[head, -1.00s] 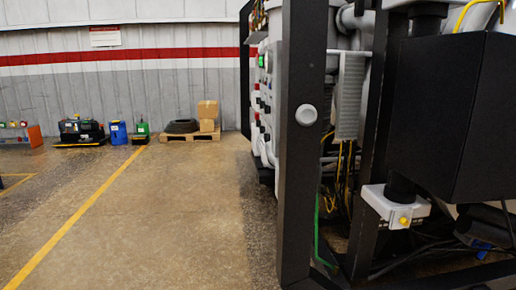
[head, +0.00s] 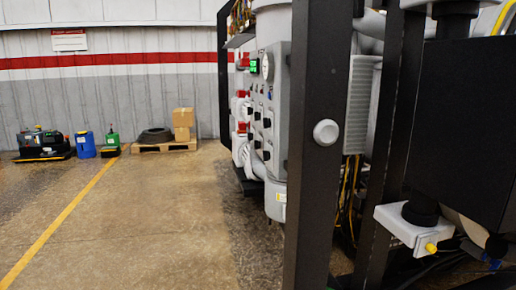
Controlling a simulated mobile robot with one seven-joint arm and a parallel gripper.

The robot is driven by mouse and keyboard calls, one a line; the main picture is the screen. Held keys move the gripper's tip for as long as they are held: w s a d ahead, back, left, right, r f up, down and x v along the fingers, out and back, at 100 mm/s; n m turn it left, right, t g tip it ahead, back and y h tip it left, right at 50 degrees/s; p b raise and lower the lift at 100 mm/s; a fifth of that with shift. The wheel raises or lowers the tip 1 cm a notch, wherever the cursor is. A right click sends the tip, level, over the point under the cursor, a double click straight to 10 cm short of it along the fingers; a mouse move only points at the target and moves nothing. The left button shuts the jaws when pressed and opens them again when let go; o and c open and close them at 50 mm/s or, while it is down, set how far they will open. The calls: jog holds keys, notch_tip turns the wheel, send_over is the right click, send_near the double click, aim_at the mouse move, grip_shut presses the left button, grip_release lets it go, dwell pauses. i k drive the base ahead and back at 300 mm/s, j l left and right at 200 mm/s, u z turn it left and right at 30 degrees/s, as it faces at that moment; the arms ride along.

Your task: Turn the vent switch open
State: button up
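The furnace control panel (head: 271,100) is seen at a steep angle on the left side of the machine, just past a dark frame post. It is light grey and carries a green display (head: 253,66), a round gauge (head: 265,68), red parts (head: 241,110) and several black knobs or switches (head: 266,123). I cannot tell which of these is the vent switch; labels are too small to read. The dark post hides the panel's right side. My gripper does not show in the head view.
A dark frame post (head: 321,200) with a round white cap (head: 326,132) stands close by. A large black box (head: 478,130) and a white block with a yellow button (head: 412,228) are at right. The concrete floor (head: 150,225) at left is clear. A pallet with boxes (head: 165,147) stands by the wall.

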aim_at(257, 144)
jog(key=i+j+z, duration=0.25)
jog(key=i+j, duration=1.7)
